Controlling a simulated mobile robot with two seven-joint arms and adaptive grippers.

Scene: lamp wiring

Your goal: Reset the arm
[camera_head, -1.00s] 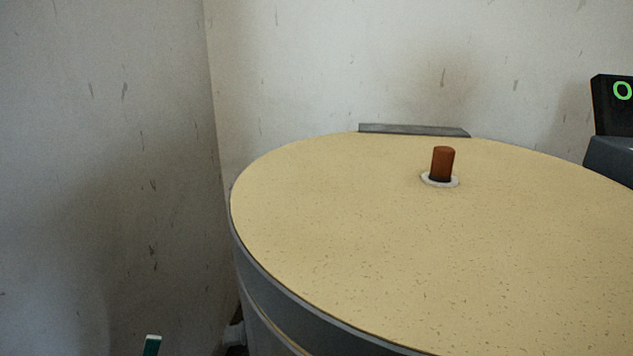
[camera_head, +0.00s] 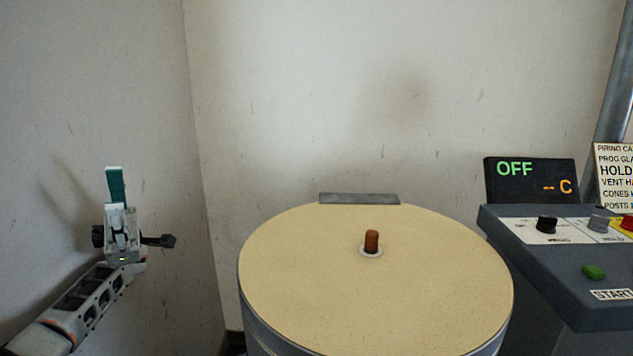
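My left arm comes in from the lower left. Its gripper (camera_head: 116,186) points up, with a green-teal fingertip at the top, in front of the grey wall at the left. I see it nearly edge-on, so I cannot tell the gap between its fingers. No object shows in it. It is apart from the round kiln, well to the left of its lid. My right gripper is not in view.
The round kiln's cream lid (camera_head: 330,290) fills the lower middle, with a brown plug (camera_head: 371,241) standing in a white ring. At right are a display (camera_head: 531,180) reading OFF and a control panel (camera_head: 560,262) with knobs and a green button. Free room separates gripper and kiln.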

